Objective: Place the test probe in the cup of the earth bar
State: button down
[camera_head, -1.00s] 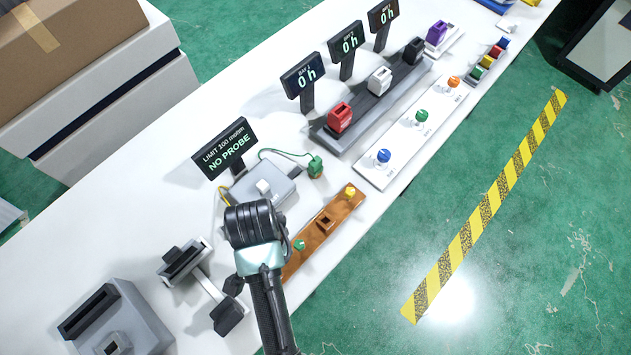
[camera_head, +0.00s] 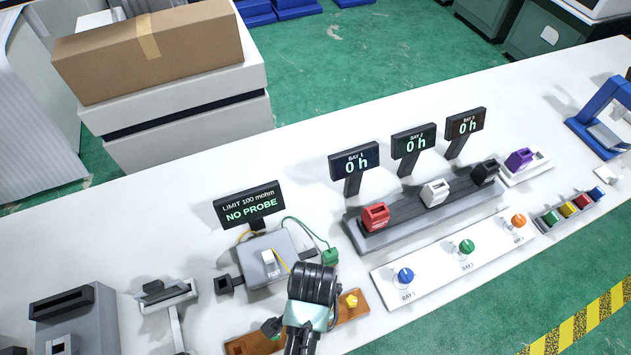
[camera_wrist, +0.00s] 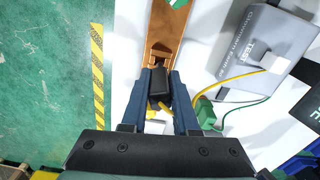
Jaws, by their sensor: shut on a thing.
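The earth bar is a copper-brown strip (camera_head: 252,345) along the bench's front edge, with a yellow knob (camera_head: 350,300) near its right end. My gripper (camera_head: 313,277) is over the middle of the bar and hides its cup in the head view. In the wrist view my gripper (camera_wrist: 158,97) is shut on the black test probe (camera_wrist: 158,84). The bar (camera_wrist: 168,25) runs up from there, and the square cup (camera_wrist: 160,50) shows just beyond the probe. The probe's lower end is hidden; I cannot tell whether it touches the bar.
The grey tester (camera_head: 262,262) stands behind the bar, with a yellow lead and a green lead to a green clamp (camera_head: 331,257). Its display (camera_head: 249,206) reads "NO PROBE". A bay rack (camera_head: 405,218) and a knob panel (camera_head: 440,262) lie to the right.

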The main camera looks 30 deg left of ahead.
jog(key=shift+f, duration=2.05)
jog(key=shift+f, duration=0.1)
jog(key=c, duration=0.7)
grip_release()
notch_tip(320, 180, up, 12)
jog(key=shift+r, duration=0.15)
